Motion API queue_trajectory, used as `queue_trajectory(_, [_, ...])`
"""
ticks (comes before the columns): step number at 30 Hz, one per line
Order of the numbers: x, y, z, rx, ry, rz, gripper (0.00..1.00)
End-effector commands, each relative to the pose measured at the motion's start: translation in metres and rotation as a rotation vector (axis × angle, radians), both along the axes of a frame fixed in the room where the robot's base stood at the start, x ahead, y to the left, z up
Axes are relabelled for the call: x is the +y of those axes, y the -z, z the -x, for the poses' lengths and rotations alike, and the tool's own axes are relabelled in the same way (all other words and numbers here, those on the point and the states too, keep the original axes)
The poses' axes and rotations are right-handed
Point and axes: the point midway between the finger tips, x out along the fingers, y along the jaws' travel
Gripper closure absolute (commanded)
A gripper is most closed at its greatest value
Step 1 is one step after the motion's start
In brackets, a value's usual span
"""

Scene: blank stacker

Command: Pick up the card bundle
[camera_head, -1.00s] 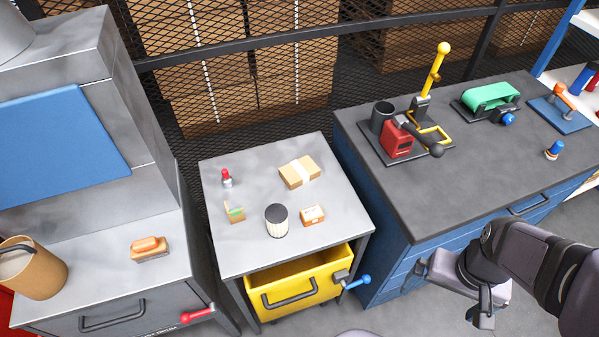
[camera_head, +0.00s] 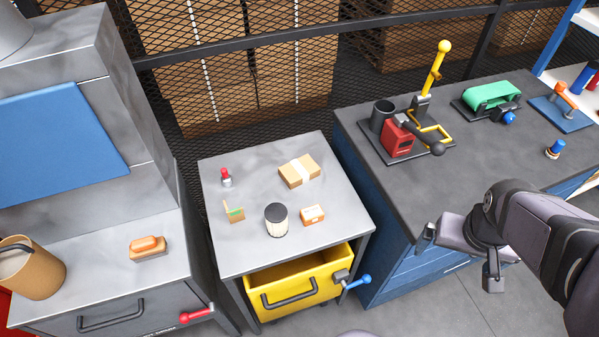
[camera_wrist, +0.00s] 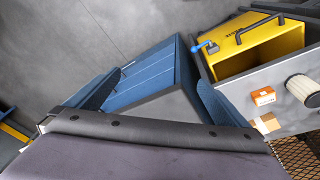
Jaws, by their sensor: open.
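The card bundle looks to be the tan block with a pale band (camera_head: 299,171), lying flat at the back right of the small grey table (camera_head: 217,256). In the wrist view a tan block, likely the same bundle (camera_wrist: 267,122), shows partly behind the right finger. My gripper (camera_head: 459,257) is at the right in the head view, in front of the blue workbench and well apart from the bundle. In the wrist view its two fingers (camera_wrist: 155,98) are spread with nothing between them.
Near the bundle stand a ribbed dark-topped cylinder (camera_head: 276,220), a small orange-and-white box (camera_head: 312,215), a small card holder (camera_head: 234,212) and a red-topped item (camera_head: 226,177). A yellow drawer (camera_head: 300,283) is open below. The blue workbench (camera_head: 400,240) stands between gripper and table.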

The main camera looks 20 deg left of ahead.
Motion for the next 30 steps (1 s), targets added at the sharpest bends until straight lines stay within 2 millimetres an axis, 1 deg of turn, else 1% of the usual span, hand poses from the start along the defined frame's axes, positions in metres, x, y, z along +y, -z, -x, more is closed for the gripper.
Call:
queue_trajectory(1, [0.005, 0.004, -0.016, -0.039, -0.026, 0.01, 0.0])
queue_trajectory(5, [0.026, 0.007, -0.068, -0.183, -0.112, 0.022, 0.0])
queue_trajectory(6, [0.037, 0.007, -0.087, -0.236, -0.147, 0.019, 0.0])
queue_trajectory(8, [0.06, 0.007, -0.116, -0.324, -0.211, 0.006, 0.0])
queue_trajectory(9, [0.08, 0.007, -0.135, -0.387, -0.261, -0.012, 0.0])
queue_trajectory(11, [0.115, 0.006, -0.159, -0.478, -0.342, -0.051, 0.0])
queue_trajectory(12, [0.14, 0.005, -0.172, -0.534, -0.395, -0.085, 0.0])
queue_trajectory(14, [0.18, 0.003, -0.186, -0.609, -0.476, -0.145, 0.0])
queue_trajectory(15, [0.205, 0.001, -0.191, -0.651, -0.526, -0.187, 0.0])
queue_trajectory(17, [0.242, -0.001, -0.194, -0.706, -0.6, -0.254, 0.0])
queue_trajectory(18, [0.264, -0.001, -0.194, -0.734, -0.644, -0.298, 0.0])
queue_trajectory(20, [0.295, -0.003, -0.189, -0.768, -0.706, -0.365, 0.0])
queue_trajectory(21, [0.315, -0.003, -0.185, -0.786, -0.745, -0.411, 0.0])
queue_trajectory(23, [0.341, -0.003, -0.176, -0.807, -0.8, -0.477, 0.0])
queue_trajectory(24, [0.358, -0.003, -0.169, -0.818, -0.835, -0.521, 0.0])
queue_trajectory(26, [0.382, -0.003, -0.157, -0.829, -0.888, -0.589, 0.0])
queue_trajectory(27, [0.385, 0.006, -0.155, -0.826, -0.893, -0.603, 0.0])
queue_trajectory(30, [0.382, 0.036, -0.156, -0.825, -0.885, -0.597, 0.0])
